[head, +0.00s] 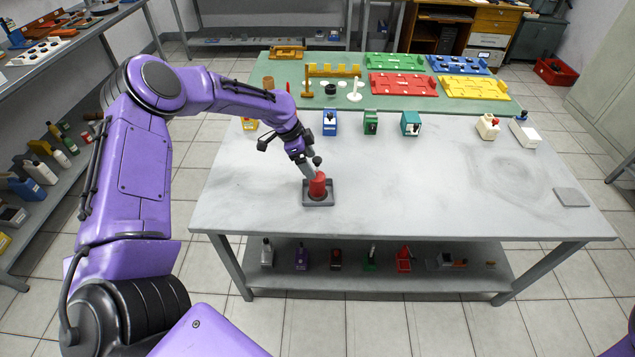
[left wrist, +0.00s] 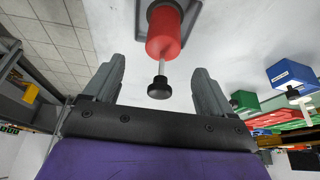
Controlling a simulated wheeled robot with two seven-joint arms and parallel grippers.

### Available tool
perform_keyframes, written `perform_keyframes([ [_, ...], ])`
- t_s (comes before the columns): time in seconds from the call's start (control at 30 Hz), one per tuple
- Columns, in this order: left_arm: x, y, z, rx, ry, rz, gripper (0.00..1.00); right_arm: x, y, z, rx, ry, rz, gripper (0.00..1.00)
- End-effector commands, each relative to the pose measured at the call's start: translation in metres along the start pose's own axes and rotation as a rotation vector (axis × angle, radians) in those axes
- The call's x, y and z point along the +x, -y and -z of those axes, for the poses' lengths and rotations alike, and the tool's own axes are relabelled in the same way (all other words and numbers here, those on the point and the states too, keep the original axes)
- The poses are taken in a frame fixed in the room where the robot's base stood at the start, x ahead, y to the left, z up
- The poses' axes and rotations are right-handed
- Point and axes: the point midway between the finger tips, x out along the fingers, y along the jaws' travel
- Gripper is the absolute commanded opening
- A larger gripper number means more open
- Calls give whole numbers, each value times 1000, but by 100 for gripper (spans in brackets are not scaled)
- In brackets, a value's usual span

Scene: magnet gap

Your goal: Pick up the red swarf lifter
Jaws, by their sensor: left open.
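The red swarf lifter (head: 318,186) stands upright in a dark grey square tray (head: 318,203) on the left part of the white table. In the left wrist view the lifter (left wrist: 166,35) shows a red cylinder with a thin metal stem and a black knob (left wrist: 159,88). My left gripper (head: 310,165) is just above the lifter. In the left wrist view its two fingers (left wrist: 157,85) are apart, with the knob between them and clear space on both sides. The fingers do not appear to touch it. My right gripper does not show.
Blue (head: 330,122), green (head: 370,122) and teal (head: 411,123) blocks stand along the table's back edge. White-and-cream items (head: 488,126) are at the back right. A grey flat plate (head: 571,197) lies at the right. The table's middle is clear.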

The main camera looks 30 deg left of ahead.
Motion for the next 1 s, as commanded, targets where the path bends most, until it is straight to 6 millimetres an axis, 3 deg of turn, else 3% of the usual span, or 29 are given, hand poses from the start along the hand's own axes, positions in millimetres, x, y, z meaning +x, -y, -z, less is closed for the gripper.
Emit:
perform_keyframes([
  [0.3,45,1,4,-2,2,-1,84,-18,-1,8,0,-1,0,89],
  [0.57,52,2,4,-1,-1,1,84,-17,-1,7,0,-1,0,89],
  [0.67,52,2,4,-1,0,1,58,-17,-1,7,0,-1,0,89],
  [0.83,52,2,4,-1,0,1,3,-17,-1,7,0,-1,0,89],
  [1.0,51,2,4,-1,-1,2,0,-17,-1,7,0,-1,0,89],
])
